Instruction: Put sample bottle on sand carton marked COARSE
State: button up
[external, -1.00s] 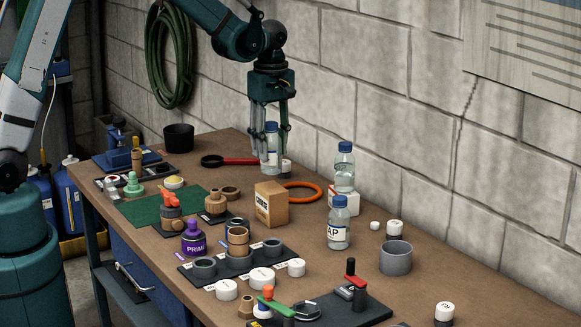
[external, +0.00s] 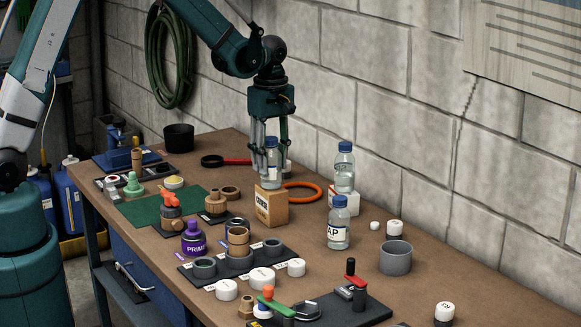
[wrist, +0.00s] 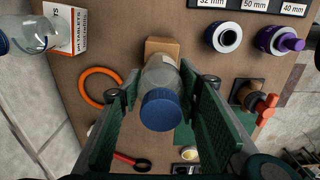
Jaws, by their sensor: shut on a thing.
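My gripper (external: 270,168) is shut on a clear sample bottle (external: 272,157) with a blue cap and holds it upright. In the wrist view the bottle (wrist: 160,78) sits between the green finger pads, cap toward the camera. The tan sand carton (external: 272,208) stands on the bench with dark lettering on its side, too small to read surely. In the external view the bottle's base appears at the carton's top edge. In the wrist view the carton (wrist: 163,46) shows partly behind the bottle's base. I cannot tell whether they touch.
Two other bottles stand to the right: one on a white box (external: 344,167), one (external: 339,222) on the bench. An orange ring (external: 302,190) lies right behind the carton. A black holder with grey rings (external: 204,267) is in front. A grey cup (external: 396,257) stands right.

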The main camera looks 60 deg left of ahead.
aim_at(271, 138)
jog(key=shift+f, duration=0.15)
jog(key=o, duration=0.9)
jog(key=shift+o, duration=0.2)
notch_tip(271, 138, up, 12)
jog(key=shift+r, duration=0.15)
dwell(0.7)
